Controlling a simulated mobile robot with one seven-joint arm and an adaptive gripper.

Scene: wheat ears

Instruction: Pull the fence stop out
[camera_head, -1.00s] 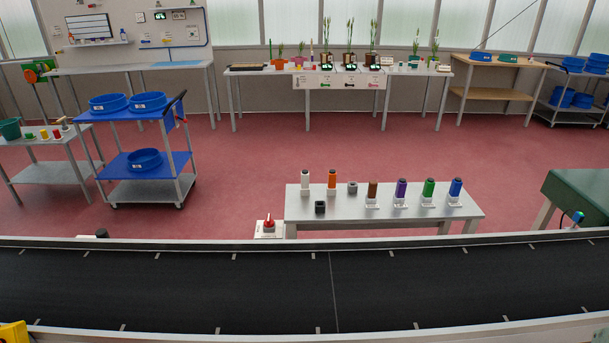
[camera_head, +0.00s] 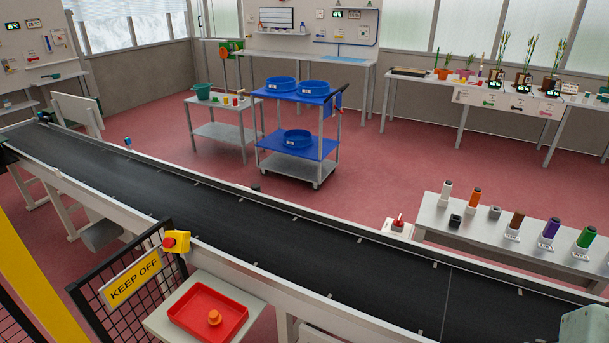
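The fence stop is a yellow box with a red button (camera_head: 176,242), mounted at the top corner of the black mesh fence (camera_head: 118,303) in the lower left. A yellow "KEEP OFF" sign (camera_head: 134,280) hangs on the fence just left of the box. My gripper is not in view, and nothing touches the fence stop.
A long black conveyor (camera_head: 240,223) runs behind the fence. A small table with a red tray (camera_head: 207,308) stands right of the fence. A yellow post (camera_head: 28,275) is at the far left. A red switch on a white box (camera_head: 398,222) stands beyond the conveyor.

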